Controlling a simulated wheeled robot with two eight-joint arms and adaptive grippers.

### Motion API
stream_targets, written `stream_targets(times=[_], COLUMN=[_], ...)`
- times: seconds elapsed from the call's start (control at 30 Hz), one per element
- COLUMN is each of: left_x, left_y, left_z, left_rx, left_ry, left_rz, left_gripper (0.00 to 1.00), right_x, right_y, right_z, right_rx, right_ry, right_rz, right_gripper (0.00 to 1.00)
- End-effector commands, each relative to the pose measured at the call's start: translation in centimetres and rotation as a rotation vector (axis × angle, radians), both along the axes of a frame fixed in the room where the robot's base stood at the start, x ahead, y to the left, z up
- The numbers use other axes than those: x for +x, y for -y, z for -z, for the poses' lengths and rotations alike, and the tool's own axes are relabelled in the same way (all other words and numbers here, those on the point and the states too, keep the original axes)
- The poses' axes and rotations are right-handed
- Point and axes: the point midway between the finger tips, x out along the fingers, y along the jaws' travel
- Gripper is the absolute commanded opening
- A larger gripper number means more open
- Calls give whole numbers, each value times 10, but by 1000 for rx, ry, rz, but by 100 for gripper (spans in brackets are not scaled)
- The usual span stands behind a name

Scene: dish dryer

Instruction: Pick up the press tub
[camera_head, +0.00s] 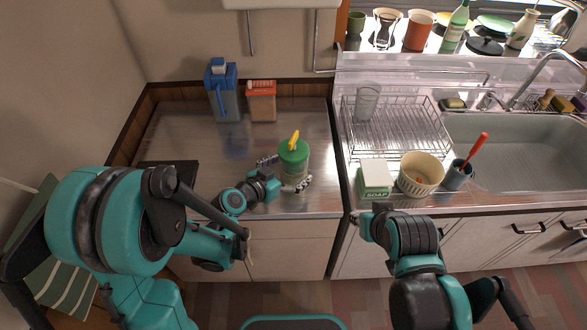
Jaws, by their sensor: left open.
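The press tub (293,158), with a green lid and a yellow press on top, stands upright on the steel counter near its front edge. My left gripper (285,174) is open at the tub, with one finger at its left side and the other by its lower front. I cannot tell whether the fingers touch it. My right gripper (367,218) is in front of the counter below the soap box, mostly hidden by its own arm, so its jaw state is unclear.
A blue jug (222,97) and an orange container (262,102) stand behind the tub. The sink (520,150) is far right.

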Motion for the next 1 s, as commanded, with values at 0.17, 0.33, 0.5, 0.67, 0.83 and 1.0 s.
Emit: stream_targets(times=[0.17, 0.33, 0.5, 0.67, 0.83, 1.0], left_x=[10, 10, 10, 10, 10, 10], left_y=[8, 8, 8, 7, 7, 7], left_z=[6, 5, 5, 5, 5, -3], left_rx=[0, -1, 0, -2, -1, -1], left_ry=[1, 0, 0, 0, 0, 0], left_rz=[-1, -1, -1, -2, -1, -3], left_gripper=[95, 87, 42, 12, 12, 12], right_x=[0, 0, 0, 0, 0, 0], right_y=[0, 0, 0, 0, 0, 0], right_z=[6, 5, 5, 5, 5, 0], right_rx=[0, 0, 0, 0, 0, 0], right_ry=[0, 0, 0, 0, 0, 0], right_rz=[0, 0, 0, 0, 0, 0], right_gripper=[30, 30, 30, 30, 30, 30])
